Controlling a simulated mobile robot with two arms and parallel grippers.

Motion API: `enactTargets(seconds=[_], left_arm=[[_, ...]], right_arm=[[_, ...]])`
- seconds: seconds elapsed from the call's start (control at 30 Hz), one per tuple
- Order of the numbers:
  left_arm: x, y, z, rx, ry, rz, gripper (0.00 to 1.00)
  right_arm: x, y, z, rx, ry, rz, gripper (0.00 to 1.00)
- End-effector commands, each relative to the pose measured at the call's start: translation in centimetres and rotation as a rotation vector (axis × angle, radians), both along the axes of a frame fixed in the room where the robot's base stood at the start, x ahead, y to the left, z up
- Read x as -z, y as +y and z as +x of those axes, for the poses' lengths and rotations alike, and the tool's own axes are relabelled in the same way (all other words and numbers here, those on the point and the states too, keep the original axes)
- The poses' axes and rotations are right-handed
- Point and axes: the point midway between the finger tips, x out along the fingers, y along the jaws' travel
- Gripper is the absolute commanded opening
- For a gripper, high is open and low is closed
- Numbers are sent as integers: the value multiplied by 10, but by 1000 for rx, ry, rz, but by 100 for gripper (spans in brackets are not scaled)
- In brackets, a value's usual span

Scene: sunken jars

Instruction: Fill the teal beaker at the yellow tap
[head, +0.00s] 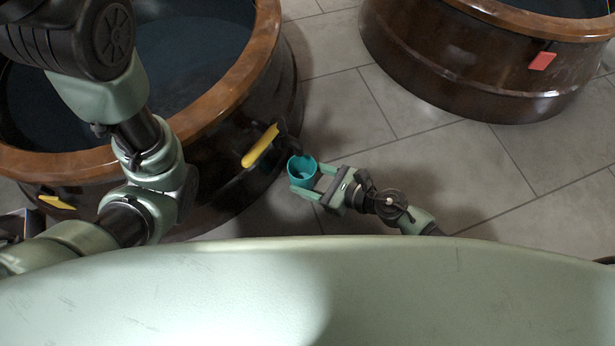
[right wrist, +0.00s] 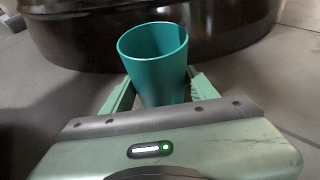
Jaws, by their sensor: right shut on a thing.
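The teal beaker (head: 301,181) is upright and open at the top, low beside the large dark jar on the left. It also shows in the right wrist view (right wrist: 155,65), standing between the fingers. My right gripper (head: 312,182) is shut on the beaker from the right. The yellow tap (head: 260,146) juts from the left jar's outer wall, with a dark part at its upper end. The beaker is just right of and below it in the head view; I cannot tell if it is under the outlet. Whether it holds water is unclear. My left gripper is not visible.
The left jar (head: 235,100) has a wide brown rim and dark liquid inside. A second jar (head: 450,62) with a red piece (head: 542,60) stands at upper right. Another yellow piece (head: 56,202) is at far left. Tiled floor (head: 360,110) between the jars is clear.

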Motion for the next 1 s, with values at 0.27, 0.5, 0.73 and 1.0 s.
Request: enactTargets(seconds=[0.27,0.5,0.73,1.0], left_arm=[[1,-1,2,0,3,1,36],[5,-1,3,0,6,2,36],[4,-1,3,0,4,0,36],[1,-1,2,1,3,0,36]], right_arm=[[2,0,0,0,0,0,8],[6,0,0,0,-1,-1,61],[5,0,0,0,-1,-1,84],[2,-6,-4,0,1,-2,84]])
